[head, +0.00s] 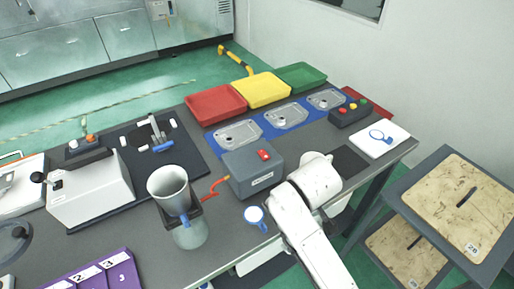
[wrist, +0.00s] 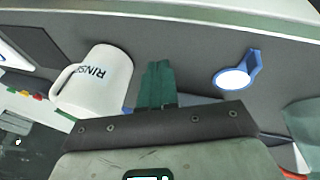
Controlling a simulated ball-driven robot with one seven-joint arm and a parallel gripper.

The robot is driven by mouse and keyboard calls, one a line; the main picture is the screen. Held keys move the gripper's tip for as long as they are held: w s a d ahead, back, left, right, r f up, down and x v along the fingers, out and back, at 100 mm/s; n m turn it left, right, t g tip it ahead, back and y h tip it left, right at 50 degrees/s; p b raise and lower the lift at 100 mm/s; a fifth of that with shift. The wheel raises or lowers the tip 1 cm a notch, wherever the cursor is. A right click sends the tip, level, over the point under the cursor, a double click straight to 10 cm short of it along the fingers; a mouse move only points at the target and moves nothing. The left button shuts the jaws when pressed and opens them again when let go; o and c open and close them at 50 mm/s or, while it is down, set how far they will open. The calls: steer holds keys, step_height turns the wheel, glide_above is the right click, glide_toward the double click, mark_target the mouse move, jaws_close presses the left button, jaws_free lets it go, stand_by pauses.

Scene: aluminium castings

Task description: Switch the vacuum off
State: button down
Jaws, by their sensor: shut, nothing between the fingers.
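A dark grey box (head: 253,173) with a red switch (head: 264,155) on top and a red hose (head: 216,185) at its left side stands mid-bench in the head view; it looks like the vacuum unit. Whether the switch is on or off cannot be told. My white arm reaches in just right of the box and hides my gripper in the head view. In the wrist view my gripper (wrist: 155,85) shows green fingers closed together, empty, between a white mug marked RINSE (wrist: 97,80) and a blue-handled round white item (wrist: 234,78). The switch is not visible there.
The round blue item (head: 255,216) lies near the front edge. A grey cup (head: 170,187) in a holder stands left. Castings (head: 286,116) on blue mats and red, yellow (head: 262,90) and green bins sit behind. A button box (head: 349,113) stands at back right.

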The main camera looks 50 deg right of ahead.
steer(key=w+d+r+m+t+h+b, duration=0.1)
steer(key=w+d+r, duration=0.3)
steer(key=r, duration=0.1)
steer(key=w+d+r+m+h, duration=0.1)
steer(key=w+d+r+h, duration=0.1)
steer(key=w+d+r, duration=0.3)
step_height(320, 180, up, 12)
steer(key=f+g+y+b, duration=0.1)
steer(key=y+b, duration=0.2)
steer(key=y, duration=0.3)
glide_above(261, 151)
steer(key=s+a, duration=0.1)
steer(key=s, duration=0.3)
steer(key=shift+w+r, duration=0.1)
steer(key=shift+r, duration=0.15)
steer(key=x, duration=0.6)
steer(key=p+x, duration=0.1)
steer(key=x, duration=0.5)
steer(key=shift+d+f+p, duration=0.15)
steer(key=shift+f+p, duration=0.15)
steer(key=shift+f+h, duration=0.3)
steer(key=shift+f, duration=0.4)
